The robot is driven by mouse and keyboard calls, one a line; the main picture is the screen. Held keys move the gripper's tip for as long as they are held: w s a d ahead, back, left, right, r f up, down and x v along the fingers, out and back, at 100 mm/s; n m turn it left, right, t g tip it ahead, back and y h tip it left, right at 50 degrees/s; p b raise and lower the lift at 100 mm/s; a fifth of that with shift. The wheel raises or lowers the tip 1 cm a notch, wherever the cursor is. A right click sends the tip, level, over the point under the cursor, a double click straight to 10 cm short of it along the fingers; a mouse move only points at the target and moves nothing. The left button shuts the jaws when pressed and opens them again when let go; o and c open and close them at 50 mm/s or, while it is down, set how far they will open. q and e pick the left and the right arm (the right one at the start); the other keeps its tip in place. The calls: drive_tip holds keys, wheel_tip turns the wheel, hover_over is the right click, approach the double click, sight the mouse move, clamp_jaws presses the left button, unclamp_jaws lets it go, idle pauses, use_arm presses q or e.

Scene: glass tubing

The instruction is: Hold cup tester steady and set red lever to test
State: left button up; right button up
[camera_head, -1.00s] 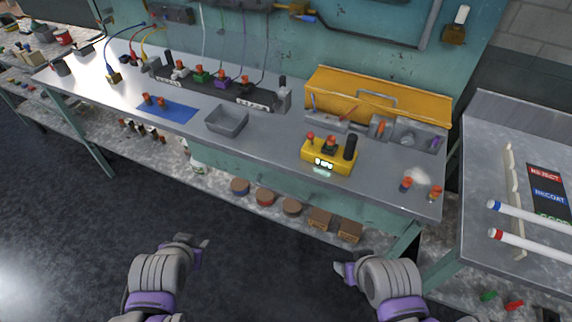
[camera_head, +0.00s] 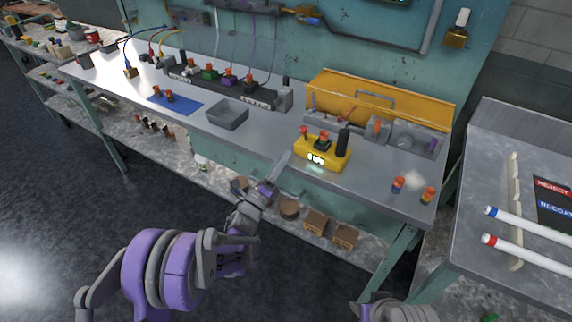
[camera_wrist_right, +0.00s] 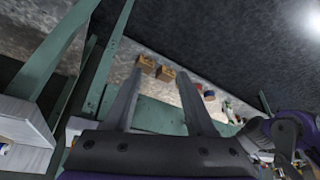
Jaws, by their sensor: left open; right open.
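The cup tester (camera_head: 322,152), a yellow box with a lit display on its front, stands on the grey workbench. A red-knobbed lever (camera_head: 304,131) rises at its left end, and a black cylinder (camera_head: 343,141) stands at its right end. An orange-topped part sits between them. My left gripper (camera_head: 279,170) is open, just left of and in front of the tester at the bench's front edge, apart from it. My right gripper's fingers (camera_wrist_right: 158,88) are open and empty in the right wrist view, over the lower shelf area. The right arm shows only at the bottom of the head view.
A grey tray (camera_head: 227,116) and a blue mat (camera_head: 175,104) lie left of the tester. A yellow toolbox (camera_head: 375,99) stands behind it. Two small orange-topped pieces (camera_head: 398,184) are to its right. A side table (camera_head: 480,185) holds markers.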

sight(339, 153)
drive_tip(key=w+a+r+m+t+y, duration=0.1)
drive_tip(key=w+a+r+m+t, duration=0.3)
drive_tip(key=w, duration=0.4)
drive_tip(key=w+a+r+m+t+y, duration=0.1)
drive_tip(key=w+a+r+m+t, duration=0.2)
drive_tip(key=w+m, duration=0.4)
drive_tip(key=w+a+r+m+t+y, duration=0.25)
drive_tip(key=w+r+m, duration=0.2)
drive_tip(key=w, duration=0.45)
drive_tip(key=w+d+f+m+h, duration=0.1)
drive_tip(key=w+d+m+h, duration=0.1)
drive_tip(key=w+m+h, duration=0.2)
drive_tip(key=w+d+f+m+t+h, duration=0.1)
drive_tip(key=w+d+m+h, duration=0.2)
drive_tip(key=w+m, duration=0.5)
drive_tip(key=w+d+f+m+t+h, duration=0.1)
drive_tip(key=w+m+h, duration=0.4)
drive_tip(key=m, duration=0.8)
drive_tip(key=shift+w+d+f, duration=0.55)
drive_tip(key=shift+w+d, duration=0.35)
clamp_jaws()
